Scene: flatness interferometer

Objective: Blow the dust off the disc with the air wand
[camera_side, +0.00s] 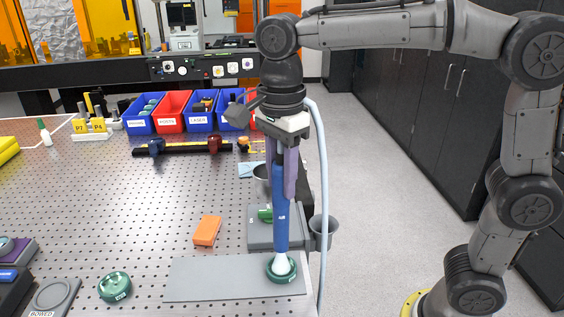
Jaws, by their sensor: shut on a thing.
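My gripper (281,188) points straight down, its two purple fingers shut on the blue air wand (282,222). The wand hangs upright with its pale nozzle (282,266) at the bottom. The nozzle is over a green disc (283,278) on a flat grey plate (215,282) near the table's right edge. The nozzle hides the disc's middle, and I cannot tell whether it touches. Dust on the disc is too small to make out. A second green disc (115,287) lies on the perforated table to the left.
A pale hose (323,180) hangs right of the wand. Behind the plate are a grey block (262,236) with a green item, an orange block (207,231) and a grey cup (325,232). A grey ring labelled BOWED (50,298) lies front left. Blue and red bins (171,112) stand behind. The table's middle left is clear.

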